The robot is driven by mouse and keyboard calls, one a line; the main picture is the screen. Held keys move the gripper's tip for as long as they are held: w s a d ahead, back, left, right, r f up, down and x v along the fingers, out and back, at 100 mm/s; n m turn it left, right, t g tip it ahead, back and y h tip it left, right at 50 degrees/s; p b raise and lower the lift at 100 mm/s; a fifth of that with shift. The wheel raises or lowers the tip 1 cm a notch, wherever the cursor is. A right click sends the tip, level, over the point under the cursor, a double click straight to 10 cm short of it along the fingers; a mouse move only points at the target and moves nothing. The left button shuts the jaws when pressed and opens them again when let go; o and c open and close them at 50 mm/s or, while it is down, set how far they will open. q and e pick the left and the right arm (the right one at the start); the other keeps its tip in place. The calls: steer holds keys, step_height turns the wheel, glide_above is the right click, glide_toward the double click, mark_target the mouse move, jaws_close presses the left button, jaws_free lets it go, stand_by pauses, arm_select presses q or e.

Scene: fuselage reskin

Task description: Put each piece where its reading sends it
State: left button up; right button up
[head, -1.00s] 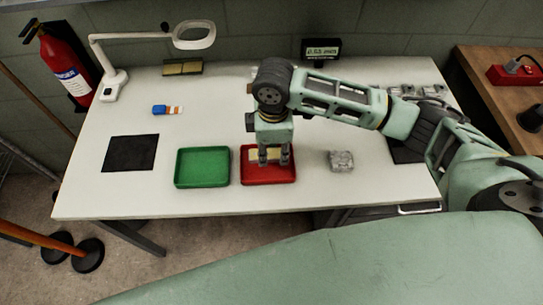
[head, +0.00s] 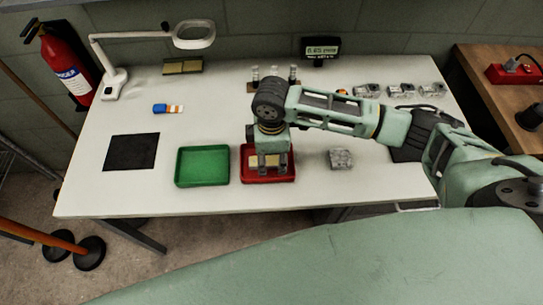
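A shallow red tray (head: 291,177) sits near the front middle of the white table, with a green tray (head: 203,166) to its left. A flat tan piece (head: 256,163) shows in the red tray area, partly behind my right gripper (head: 273,166). The gripper points down with its fingers apart over the piece; whether it grips the piece is unclear. A rough grey piece (head: 341,159) lies right of the red tray. Several grey pieces (head: 401,90) stand at the back right. A small display (head: 321,48) at the back shows text too small to read surely. My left gripper is out of view.
A magnifier lamp (head: 112,84), brass-coloured blocks (head: 183,67) and a rack with upright cylinders (head: 255,75) stand further back. The table's front left is clear.

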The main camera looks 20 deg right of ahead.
mark_target(271, 161)
steer(key=shift+r, duration=0.1)
step_height(271, 161, up, 12)
steer(key=b, duration=0.1)
stand_by(0.6)
stand_by(0.4)
